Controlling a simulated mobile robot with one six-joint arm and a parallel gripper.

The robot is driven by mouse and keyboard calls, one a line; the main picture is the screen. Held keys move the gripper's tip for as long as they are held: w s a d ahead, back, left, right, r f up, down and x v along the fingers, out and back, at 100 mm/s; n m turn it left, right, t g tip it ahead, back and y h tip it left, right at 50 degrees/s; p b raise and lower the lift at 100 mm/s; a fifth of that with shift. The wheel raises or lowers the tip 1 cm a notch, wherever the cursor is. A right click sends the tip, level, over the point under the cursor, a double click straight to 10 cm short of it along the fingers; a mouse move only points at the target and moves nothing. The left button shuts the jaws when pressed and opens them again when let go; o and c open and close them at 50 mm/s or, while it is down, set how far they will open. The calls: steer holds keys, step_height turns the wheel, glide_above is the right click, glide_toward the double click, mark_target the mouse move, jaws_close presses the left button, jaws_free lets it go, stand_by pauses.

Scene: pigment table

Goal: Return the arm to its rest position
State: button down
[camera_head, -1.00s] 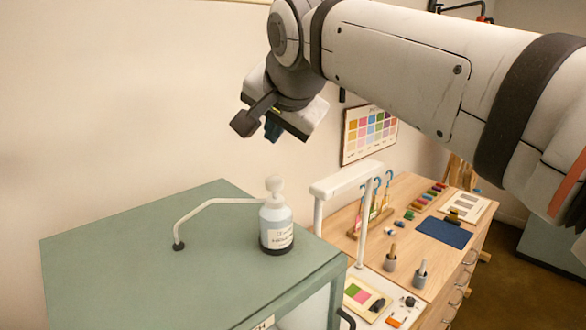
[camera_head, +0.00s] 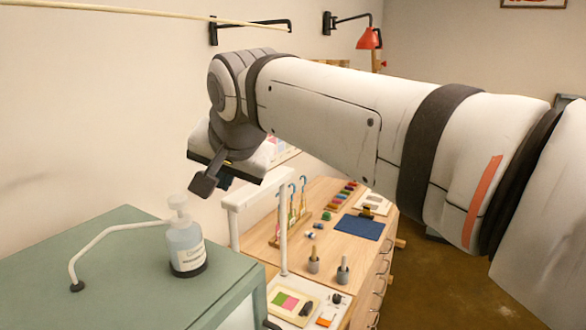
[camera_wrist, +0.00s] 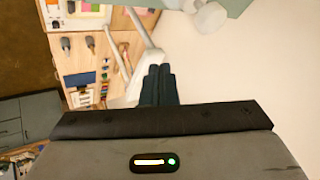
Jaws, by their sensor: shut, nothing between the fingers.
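My gripper (camera_head: 226,183) hangs in the air at the end of my raised arm, above and near the pump bottle on the green cabinet. In the wrist view its two dark fingers (camera_wrist: 158,85) are together with nothing between them. Part of the gripper is hidden behind my wrist in the head view. My arm crosses the head view from the right side to the upper middle.
A labelled pump bottle (camera_head: 186,248) stands on the green cabinet (camera_head: 125,285), with a thin pale curved tube beside it. A white lamp frame (camera_head: 262,185) rises by the wooden pigment table (camera_head: 325,262).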

steer(key=s+d+f+g+h+b, duration=0.1)
steer(key=s+d+f+h+b, duration=0.2)
steer(key=d+f, duration=1.2)
steer(key=s+d+f+g+b, duration=0.1)
steer(key=s+d+f, duration=0.4)
steer(key=f, duration=0.3)
steer(key=s+d+f+n+g+h+b, duration=0.1)
steer(key=s+d+f, duration=0.5)
steer(key=d+f, duration=0.2)
steer(key=shift+d+g, duration=0.2)
steer(key=shift+g, duration=0.1)
